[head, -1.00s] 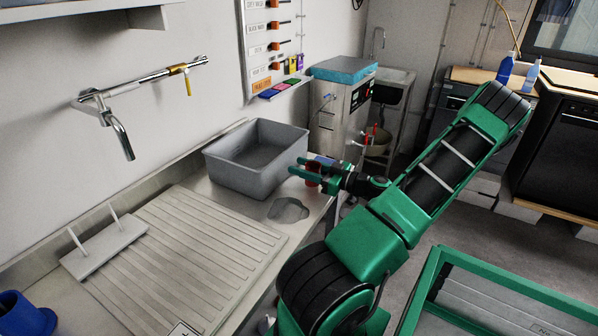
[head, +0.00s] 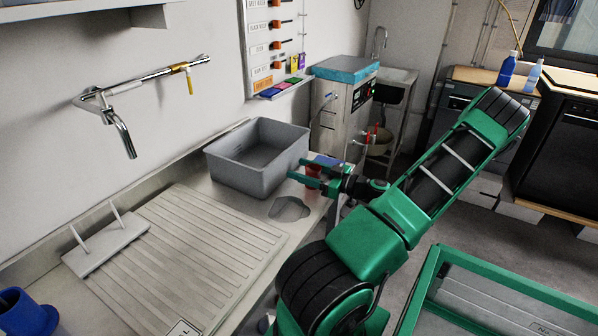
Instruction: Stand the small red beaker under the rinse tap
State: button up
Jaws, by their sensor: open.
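The small red beaker (head: 313,171) stands at the far right end of the steel counter, just right of the grey basin, and is partly hidden by my fingers. My gripper (head: 302,170) is open, reaching in from the right with its green fingers at the beaker. The beaker appears to be between the fingers; I cannot tell whether they touch it. A chrome wall tap (head: 122,135) with a down-turned spout and a yellow lever hangs over the back left of the counter. Another tap (head: 383,40) stands at a sink in the far corner.
The grey basin (head: 235,175) stands between the beaker and the wall tap. A ribbed draining board (head: 190,255), a pale block with two pegs (head: 105,245) and a blue container (head: 25,315) lie to the left. A metal appliance (head: 335,115) stands behind the counter's end.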

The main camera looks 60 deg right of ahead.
aim_at(320, 174)
jog(key=shift+o, duration=0.5)
jog(key=s, duration=0.7)
jog(key=s+d, duration=0.1)
jog(key=s, duration=0.2)
jog(key=shift+s+f, duration=0.15)
jog(key=shift+f, duration=0.05)
jog(key=s, duration=0.6)
jog(key=w, duration=1)
jog(key=shift+w+a+r, duration=0.25)
jog(key=shift+w+r, duration=0.05)
jog(key=shift+c, duration=0.3)
jog(key=c, duration=1.1)
jog(key=shift+r, duration=0.15)
jog(key=shift+c, duration=0.2)
